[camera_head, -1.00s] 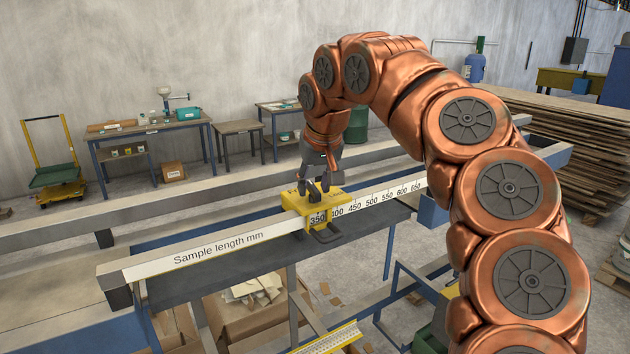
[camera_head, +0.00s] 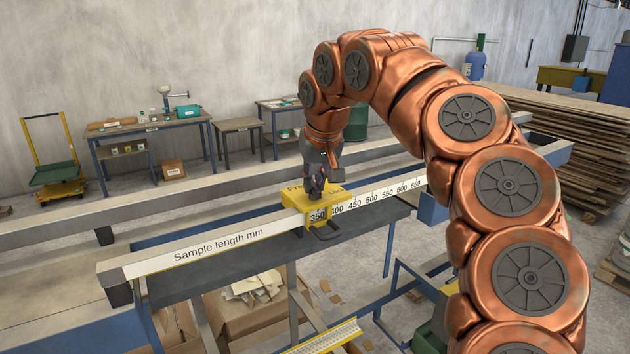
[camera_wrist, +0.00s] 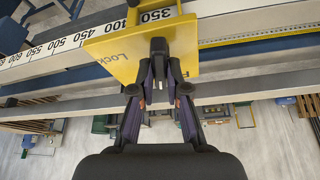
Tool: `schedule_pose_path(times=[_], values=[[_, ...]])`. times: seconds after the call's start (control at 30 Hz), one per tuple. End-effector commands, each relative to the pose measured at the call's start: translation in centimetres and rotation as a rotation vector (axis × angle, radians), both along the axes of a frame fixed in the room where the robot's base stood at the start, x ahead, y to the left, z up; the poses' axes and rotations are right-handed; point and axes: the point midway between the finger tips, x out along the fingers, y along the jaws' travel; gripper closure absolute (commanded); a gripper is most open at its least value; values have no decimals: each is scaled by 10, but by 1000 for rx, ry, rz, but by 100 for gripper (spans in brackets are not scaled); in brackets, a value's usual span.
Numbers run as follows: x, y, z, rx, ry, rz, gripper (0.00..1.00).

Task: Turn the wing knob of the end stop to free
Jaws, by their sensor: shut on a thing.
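The yellow end stop (camera_head: 298,200) sits on the white ruled rail (camera_head: 215,247), near the 350 mark. It also shows in the wrist view (camera_wrist: 110,55), where "Lock" and part of another word can be read on its top. The dark wing knob (camera_wrist: 158,48) stands on the yellow top. My gripper (camera_wrist: 159,82) is shut on the wing knob, one finger on each side of it. In the head view my gripper (camera_head: 315,190) comes down from above onto the end stop, and the knob is mostly hidden by it.
A dark bench strip (camera_head: 250,265) runs below the rail. A cardboard box (camera_head: 250,305) with scraps stands under it. Side tables (camera_head: 150,128) stand along the back wall, and a stack of boards (camera_head: 570,140) at the right. The space above the rail's left part is clear.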

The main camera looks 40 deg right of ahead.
Motion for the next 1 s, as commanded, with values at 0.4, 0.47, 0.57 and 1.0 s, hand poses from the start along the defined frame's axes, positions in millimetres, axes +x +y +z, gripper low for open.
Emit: schedule_pose_path(times=[0.4, 0.47, 0.57, 1.0], values=[[-1, -1, 1, 2, 2, 191, 100], [-1, -1, 0, 0, 1, 214, 100], [0, -1, 0, 0, 1, 236, 100], [0, 0, 0, 0, -1, 240, 71]])
